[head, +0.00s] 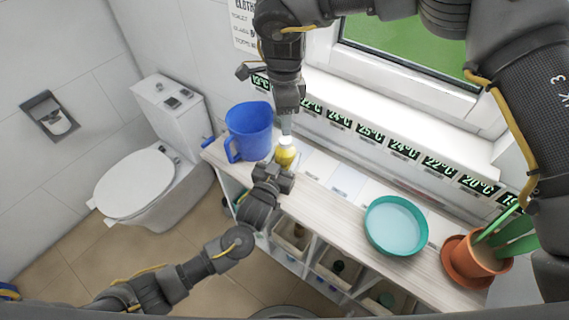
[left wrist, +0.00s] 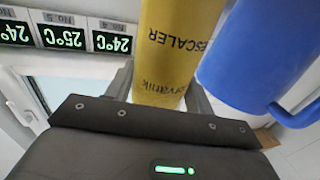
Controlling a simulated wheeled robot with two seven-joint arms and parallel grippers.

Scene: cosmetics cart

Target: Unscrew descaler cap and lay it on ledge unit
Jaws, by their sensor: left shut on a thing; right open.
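The yellow descaler bottle (head: 285,157) stands upright on the pale wooden top of the ledge unit (head: 343,207), with a white cap (head: 287,142) on or at its top. My left gripper (head: 281,169) is shut on the bottle body from the front. The left wrist view shows the yellow bottle (left wrist: 172,50) between the fingers, its lettering upside down; the cap is out of that view. My right gripper (head: 287,122) points down from above, open, with its fingertips right at the cap. Whether the fingers touch the cap is too small to tell.
A blue jug (head: 249,130) stands close left of the bottle; it also shows in the left wrist view (left wrist: 262,55). A teal bowl (head: 396,225) and a potted plant (head: 476,258) stand further right. Small displays line the wall behind. The top between bottle and bowl is mostly clear.

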